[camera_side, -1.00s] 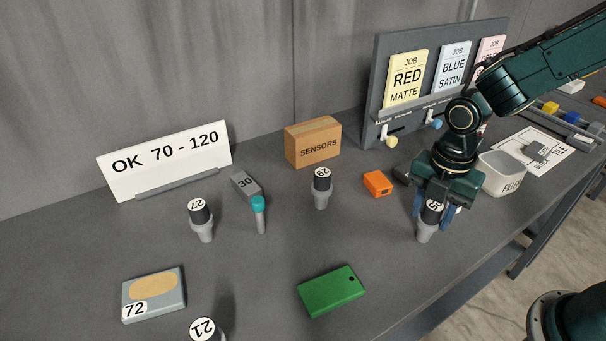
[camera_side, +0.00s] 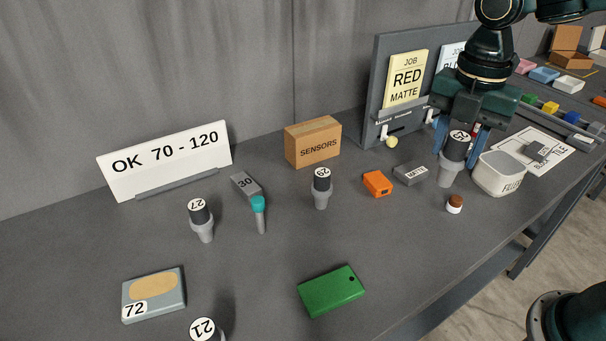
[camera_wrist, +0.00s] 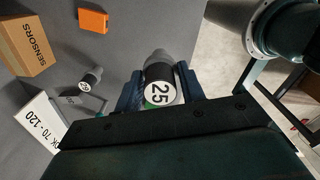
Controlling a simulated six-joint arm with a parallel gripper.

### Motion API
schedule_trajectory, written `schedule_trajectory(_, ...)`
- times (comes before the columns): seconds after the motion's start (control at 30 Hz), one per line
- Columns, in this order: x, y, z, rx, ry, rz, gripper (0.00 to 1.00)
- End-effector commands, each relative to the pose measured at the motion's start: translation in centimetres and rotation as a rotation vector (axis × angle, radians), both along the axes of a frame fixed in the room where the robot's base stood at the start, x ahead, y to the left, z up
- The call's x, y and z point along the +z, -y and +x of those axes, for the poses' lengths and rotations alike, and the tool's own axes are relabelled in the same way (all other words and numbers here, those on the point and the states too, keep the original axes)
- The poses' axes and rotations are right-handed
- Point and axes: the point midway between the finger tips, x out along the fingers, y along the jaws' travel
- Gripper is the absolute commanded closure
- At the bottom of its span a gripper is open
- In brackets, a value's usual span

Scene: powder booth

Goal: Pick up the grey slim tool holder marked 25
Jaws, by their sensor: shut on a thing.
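The grey slim tool holder marked 25 (camera_side: 451,168) is held upright between the blue fingers of my gripper (camera_side: 458,145), at the right of the side view. It has a dark upper band and a white round label. It appears raised off the bench. In the wrist view the label of the holder (camera_wrist: 161,93) faces the camera and reads 25, between the two fingers of my gripper (camera_wrist: 160,86). The gripper is shut on it.
Other holders stand at the middle (camera_side: 322,188), left marked 27 (camera_side: 202,222) and front marked 21 (camera_side: 207,329). A white bin (camera_side: 499,175), dark grey block (camera_side: 410,173), orange block (camera_side: 377,184) and small brown-topped jar (camera_side: 455,204) are near. The front right bench is clear.

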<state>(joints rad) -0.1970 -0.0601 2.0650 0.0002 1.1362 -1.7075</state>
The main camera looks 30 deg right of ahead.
Motion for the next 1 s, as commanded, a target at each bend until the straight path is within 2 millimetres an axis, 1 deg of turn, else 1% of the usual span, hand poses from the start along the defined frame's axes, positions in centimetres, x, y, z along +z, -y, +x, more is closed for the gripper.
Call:
schedule_trajectory(0.03, 1.1, 0.0, 0.1, 0.000, 0.006, 0.001, 0.96)
schedule_trajectory(0.2, 3.6, 0.0, 0.1, 0.000, 0.004, 0.000, 0.96)
schedule_trajectory(0.4, 5.1, 0.0, 0.0, 0.000, 0.001, 0.000, 0.96)
schedule_trajectory(0.57, 5.6, 0.0, 0.0, 0.000, 0.002, 0.001, 0.96)
schedule_trajectory(1.0, 5.5, 0.0, 0.0, 0.000, 0.001, 0.000, 0.96)
